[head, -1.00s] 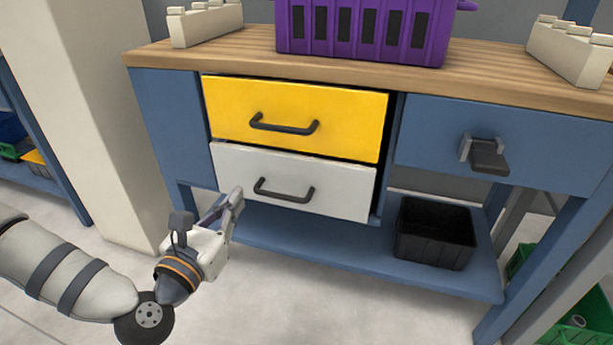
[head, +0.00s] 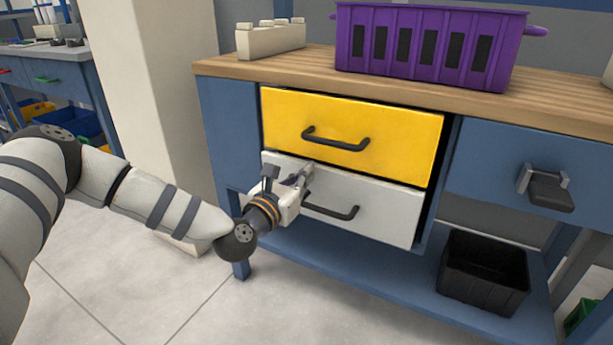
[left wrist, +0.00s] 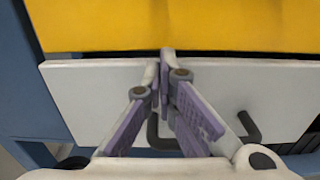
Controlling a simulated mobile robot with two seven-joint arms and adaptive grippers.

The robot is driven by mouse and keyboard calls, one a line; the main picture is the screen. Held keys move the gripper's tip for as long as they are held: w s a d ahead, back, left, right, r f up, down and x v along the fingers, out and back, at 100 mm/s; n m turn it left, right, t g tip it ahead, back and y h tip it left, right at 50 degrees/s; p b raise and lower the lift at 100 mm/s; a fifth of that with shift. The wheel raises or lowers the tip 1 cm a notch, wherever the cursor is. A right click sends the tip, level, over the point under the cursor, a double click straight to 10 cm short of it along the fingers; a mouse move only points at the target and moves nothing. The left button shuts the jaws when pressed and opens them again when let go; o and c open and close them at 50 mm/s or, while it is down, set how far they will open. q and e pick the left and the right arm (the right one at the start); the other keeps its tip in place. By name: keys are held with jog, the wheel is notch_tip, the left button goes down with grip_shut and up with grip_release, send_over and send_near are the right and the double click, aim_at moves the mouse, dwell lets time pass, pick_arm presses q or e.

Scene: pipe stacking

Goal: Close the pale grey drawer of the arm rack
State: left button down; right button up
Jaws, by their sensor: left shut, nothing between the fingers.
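The pale grey drawer (head: 385,207) is the lower of two drawers in the blue bench, below the yellow drawer (head: 390,128). It has a dark bar handle (head: 335,212). Its front looks slightly out from the bench, but I cannot tell how far. My left gripper (head: 303,175) is shut and empty in front of the drawer's upper left part, hiding some of it and the handle's left end. In the left wrist view, the closed fingertips (left wrist: 167,58) overlap the top edge of the grey front (left wrist: 85,92). Contact is unclear. My right gripper is not visible.
A purple bin (head: 425,45) and a cream block (head: 270,38) stand on the wooden top. A black bin (head: 484,275) sits on the lower shelf. A dark handle (head: 545,188) sticks out at the right. A pale pillar (head: 155,110) stands left of the bench.

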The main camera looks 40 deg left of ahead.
pick_arm(q)
jog(key=shift+w, duration=0.3)
jog(key=shift+b+x, duration=0.7)
jog(key=shift+x, duration=0.5)
jog(key=shift+r, duration=0.1)
